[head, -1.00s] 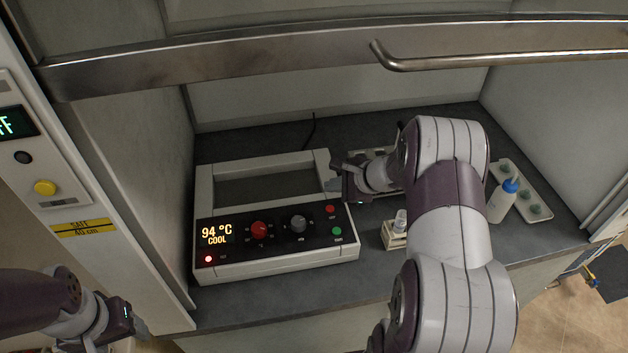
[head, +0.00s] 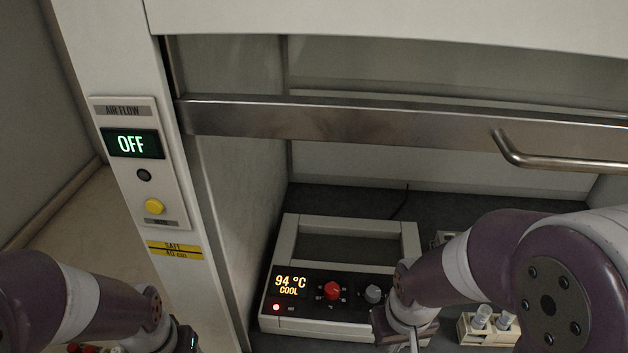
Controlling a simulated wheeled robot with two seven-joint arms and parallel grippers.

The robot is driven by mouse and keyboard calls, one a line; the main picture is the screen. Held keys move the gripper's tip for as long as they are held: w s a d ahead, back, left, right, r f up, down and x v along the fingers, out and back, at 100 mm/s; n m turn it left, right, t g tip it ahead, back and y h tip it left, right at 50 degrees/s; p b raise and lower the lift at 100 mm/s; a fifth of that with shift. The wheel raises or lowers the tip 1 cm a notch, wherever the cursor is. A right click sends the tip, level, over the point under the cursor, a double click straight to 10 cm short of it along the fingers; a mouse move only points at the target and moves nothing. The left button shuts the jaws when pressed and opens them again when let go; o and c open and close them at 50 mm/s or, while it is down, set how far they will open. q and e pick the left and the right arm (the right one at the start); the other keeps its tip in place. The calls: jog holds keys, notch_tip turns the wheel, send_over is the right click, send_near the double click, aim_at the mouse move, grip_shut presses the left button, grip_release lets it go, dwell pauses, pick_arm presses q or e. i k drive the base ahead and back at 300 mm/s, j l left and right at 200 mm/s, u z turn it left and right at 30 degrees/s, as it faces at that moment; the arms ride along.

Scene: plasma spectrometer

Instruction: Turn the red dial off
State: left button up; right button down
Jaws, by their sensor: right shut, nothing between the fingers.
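The red dial (head: 332,290) sits on the black front panel of a white hot-plate-like unit (head: 290,240) inside the hood. The panel's display (head: 290,286) reads 94 °C COOL, and a red light glows below it. A grey dial (head: 373,293) is to the right of the red one. My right gripper (head: 414,342) is shut and empty, in front of the unit's right end and apart from the red dial. It hides the panel's right part. My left gripper (head: 188,343) is cut off at the bottom edge, outside the hood, with its fingers out of view.
The raised sash (head: 350,125) with its bar handle (head: 560,162) crosses above the unit. The left post carries an air flow panel reading OFF (head: 131,144) and a yellow button (head: 154,206). A small rack with vials (head: 485,328) stands right of my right gripper.

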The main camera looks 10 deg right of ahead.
aim_at(332, 292)
jog(key=k+l+z, duration=0.1)
jog(key=l+z, duration=0.8)
